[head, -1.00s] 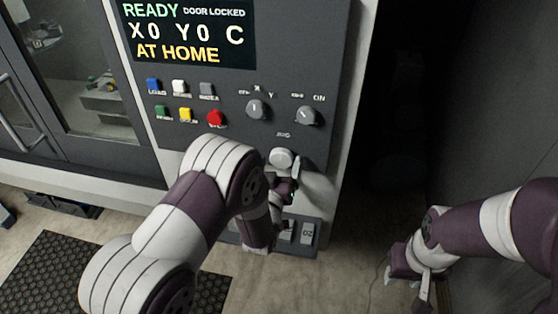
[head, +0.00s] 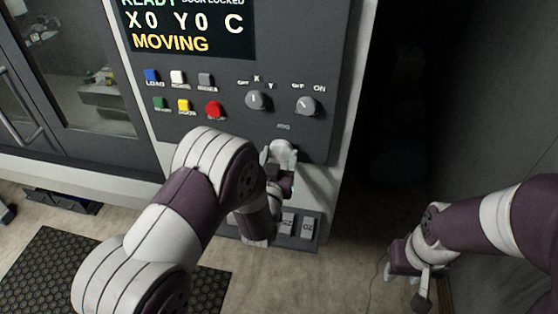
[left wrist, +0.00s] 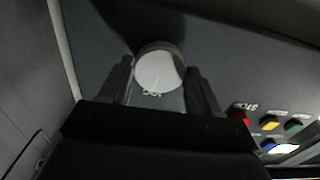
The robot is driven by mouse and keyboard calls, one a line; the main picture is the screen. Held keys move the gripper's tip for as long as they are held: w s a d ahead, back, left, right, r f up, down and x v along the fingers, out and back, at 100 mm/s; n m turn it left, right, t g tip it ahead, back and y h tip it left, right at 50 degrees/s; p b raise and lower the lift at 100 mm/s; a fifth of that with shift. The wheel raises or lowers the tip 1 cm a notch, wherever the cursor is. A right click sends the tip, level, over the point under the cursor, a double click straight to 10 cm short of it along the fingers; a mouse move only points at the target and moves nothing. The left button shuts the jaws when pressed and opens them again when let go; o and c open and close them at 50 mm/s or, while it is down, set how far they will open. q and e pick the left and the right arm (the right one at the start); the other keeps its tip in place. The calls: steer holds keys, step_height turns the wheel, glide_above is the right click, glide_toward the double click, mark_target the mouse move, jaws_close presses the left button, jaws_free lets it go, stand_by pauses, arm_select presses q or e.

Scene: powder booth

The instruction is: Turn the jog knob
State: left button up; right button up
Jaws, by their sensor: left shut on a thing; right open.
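The jog knob is a round pale knob (head: 283,150) low on the grey control panel (head: 240,135), under the JOG label. In the left wrist view its round face (left wrist: 160,71) shows between the two fingers. My left gripper (head: 279,160) is shut on the knob, with a finger on each side; my forearm hides part of the panel below. It also shows in the left wrist view (left wrist: 160,85). The screen (head: 190,28) reads X0 Y0 C and MOVING. My right gripper (head: 405,280) is open and empty, low at the right, away from the panel.
Above the knob are two grey selector knobs (head: 257,100) (head: 306,105). Several coloured buttons, including a red one (head: 213,109), sit to the left. Grey switches (head: 307,227) sit below. A dark gap (head: 390,120) lies right of the cabinet.

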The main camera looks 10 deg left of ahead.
arm_select(q)
steer(key=m+b, duration=0.3)
steer(key=m, duration=0.2)
steer(key=shift+f+b, duration=0.15)
steer(key=shift+b, duration=0.15)
steer(key=m+b, duration=0.3)
steer(key=m, duration=0.3)
steer(key=shift+m, duration=0.4)
steer(key=m+b, duration=0.1)
steer(key=m, duration=0.1)
steer(key=shift+m, duration=0.3)
steer(key=m+b, duration=0.1)
steer(key=m, duration=0.2)
steer(key=shift+m, duration=0.3)
steer(key=m+b, duration=0.1)
steer(key=m, duration=0.4)
steer(key=shift+m, duration=0.4)
steer(key=o, duration=1.1)
steer(key=shift+c, duration=0.2)
